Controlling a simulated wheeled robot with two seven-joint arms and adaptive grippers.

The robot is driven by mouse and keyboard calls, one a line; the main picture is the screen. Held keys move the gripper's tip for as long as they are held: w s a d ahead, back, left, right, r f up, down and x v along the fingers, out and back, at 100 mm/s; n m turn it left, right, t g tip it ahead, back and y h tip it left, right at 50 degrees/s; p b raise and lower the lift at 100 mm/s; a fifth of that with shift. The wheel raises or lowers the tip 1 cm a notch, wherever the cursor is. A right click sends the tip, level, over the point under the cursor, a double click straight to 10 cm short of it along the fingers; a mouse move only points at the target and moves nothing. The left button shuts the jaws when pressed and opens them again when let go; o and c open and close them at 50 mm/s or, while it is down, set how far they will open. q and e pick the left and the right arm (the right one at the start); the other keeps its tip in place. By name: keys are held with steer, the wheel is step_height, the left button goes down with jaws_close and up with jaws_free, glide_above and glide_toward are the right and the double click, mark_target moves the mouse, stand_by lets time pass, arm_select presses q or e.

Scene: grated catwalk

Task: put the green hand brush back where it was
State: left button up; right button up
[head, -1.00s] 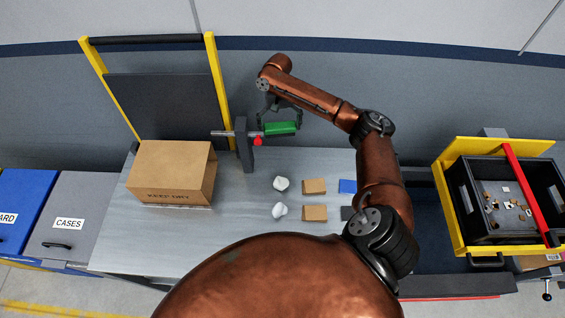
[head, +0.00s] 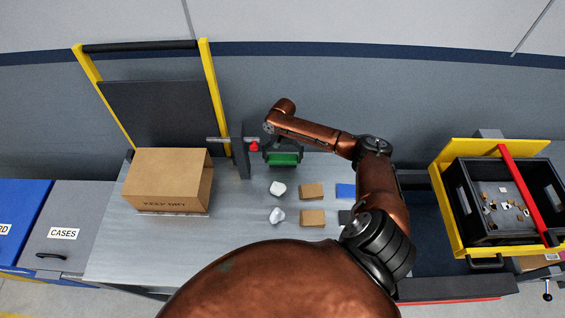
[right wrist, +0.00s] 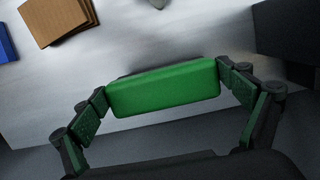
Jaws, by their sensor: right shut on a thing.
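The green hand brush (head: 284,159) is near the back edge of the grey metal table (head: 235,228), just right of a dark post. My right gripper (head: 283,155) is shut on it from above. In the right wrist view the green brush (right wrist: 163,88) lies crosswise between the two fingers of the right gripper (right wrist: 165,90), which press its ends. Whether the brush touches the table top cannot be told. My left gripper is not in view.
A dark post with a crossbar and red knob (head: 241,157) stands left of the brush. A cardboard box (head: 168,181) is at left. White lumps (head: 277,188), brown pieces (head: 312,191) and a blue piece (head: 345,190) lie in front. A black bin (head: 470,203) stands at right.

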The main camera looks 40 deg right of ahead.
mark_target(283, 155)
steer(key=shift+f, duration=0.95)
steer(key=shift+f, duration=0.15)
steer(key=o, duration=0.9)
steer(key=r, duration=0.4)
steer(key=w+r, duration=0.1)
steer(key=r, duration=0.3)
steer(key=d+r, duration=0.1)
steer(key=r, duration=0.3)
steer(key=shift+w+d+r, duration=0.1)
steer(key=shift+w, duration=0.15)
